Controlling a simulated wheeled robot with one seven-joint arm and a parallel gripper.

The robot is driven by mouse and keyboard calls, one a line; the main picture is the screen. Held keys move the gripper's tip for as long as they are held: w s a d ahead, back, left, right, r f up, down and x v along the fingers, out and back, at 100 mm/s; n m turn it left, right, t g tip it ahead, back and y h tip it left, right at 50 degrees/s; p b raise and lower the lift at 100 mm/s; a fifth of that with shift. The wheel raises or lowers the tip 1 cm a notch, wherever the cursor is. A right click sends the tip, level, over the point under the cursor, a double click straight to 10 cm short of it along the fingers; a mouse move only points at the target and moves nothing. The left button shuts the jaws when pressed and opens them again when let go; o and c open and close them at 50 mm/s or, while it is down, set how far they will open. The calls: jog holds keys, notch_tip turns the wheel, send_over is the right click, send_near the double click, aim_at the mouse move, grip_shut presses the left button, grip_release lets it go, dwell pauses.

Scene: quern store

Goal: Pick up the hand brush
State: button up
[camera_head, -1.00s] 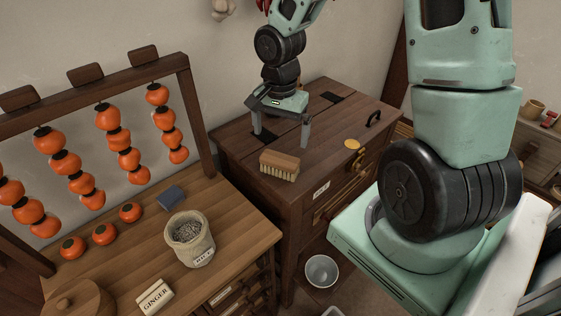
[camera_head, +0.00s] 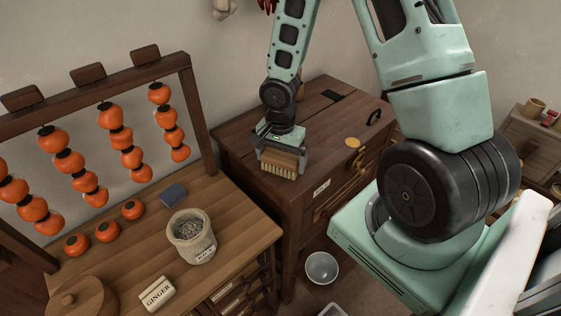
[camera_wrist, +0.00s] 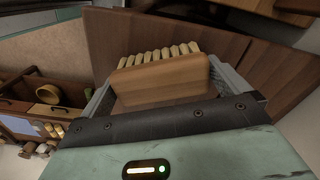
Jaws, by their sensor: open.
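The hand brush (camera_head: 279,160) has a wooden back and pale bristles. It rests on the dark wooden chest (camera_head: 325,150), near its front left edge. My gripper (camera_head: 281,158) is right over the brush, with one finger at each end of it. In the wrist view the brush (camera_wrist: 160,80) lies between the two open fingers of my gripper (camera_wrist: 165,85), with its bristles toward the top of the picture. Small gaps seem to show at the ends; whether either finger touches the brush I cannot tell.
A round yellow object (camera_head: 352,142) and a black handle (camera_head: 374,118) are on the chest, right of the brush. At left a lower wooden counter (camera_head: 225,240) holds a sack (camera_head: 191,237), a blue block (camera_head: 173,193) and a ginger label block (camera_head: 157,293). Orange fruit hang from a rack (camera_head: 197,110).

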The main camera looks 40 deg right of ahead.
aim_at(280, 155)
jog(key=c, duration=0.7)
notch_tip(280, 155, up, 10)
jog(key=shift+r, duration=0.1)
dwell(0.3)
jog(key=shift+o, duration=1)
jog(key=shift+w+d, duration=0.1)
